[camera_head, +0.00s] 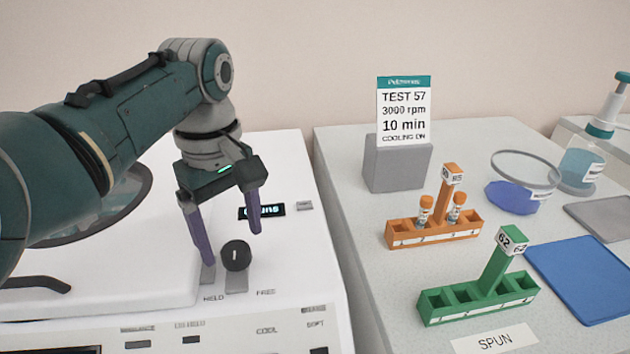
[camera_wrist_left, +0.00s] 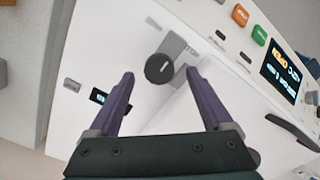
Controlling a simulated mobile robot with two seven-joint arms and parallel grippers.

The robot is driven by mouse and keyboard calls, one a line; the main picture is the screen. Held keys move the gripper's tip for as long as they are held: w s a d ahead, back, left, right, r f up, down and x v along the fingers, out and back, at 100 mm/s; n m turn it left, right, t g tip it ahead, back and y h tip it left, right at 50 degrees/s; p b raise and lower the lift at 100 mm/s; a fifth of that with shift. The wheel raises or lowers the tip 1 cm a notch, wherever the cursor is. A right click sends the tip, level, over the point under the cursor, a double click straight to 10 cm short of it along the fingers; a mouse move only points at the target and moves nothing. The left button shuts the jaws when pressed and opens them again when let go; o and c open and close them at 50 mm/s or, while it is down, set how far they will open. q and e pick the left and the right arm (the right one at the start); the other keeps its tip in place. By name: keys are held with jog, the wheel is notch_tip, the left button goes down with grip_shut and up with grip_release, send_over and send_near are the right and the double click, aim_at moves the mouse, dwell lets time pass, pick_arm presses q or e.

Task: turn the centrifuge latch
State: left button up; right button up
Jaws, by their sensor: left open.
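The centrifuge latch is a round black knob (camera_head: 236,255) with a white mark, on the white centrifuge top (camera_head: 285,200) above the printed words HELD and FREE. The knob shows in the left wrist view (camera_wrist_left: 159,68) beyond and between my fingertips. My left gripper (camera_head: 231,248) is open, its two purple fingers pointing down on either side of the knob, apart from it as far as I can see. It also shows in the left wrist view (camera_wrist_left: 160,75) with nothing between the fingers. My right gripper is in neither view.
A small lit display (camera_head: 262,211) sits behind the knob. On the bench to the right stand an orange rack (camera_head: 400,232) with two tubes, a green rack (camera_head: 430,310), a grey block with a test card (camera_head: 405,112) and a blue mat (camera_head: 585,275).

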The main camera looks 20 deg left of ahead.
aim_at(237, 268)
pick_arm(q)
jog(key=shift+f+b, duration=0.3)
jog(key=shift+f, duration=1)
grip_shut()
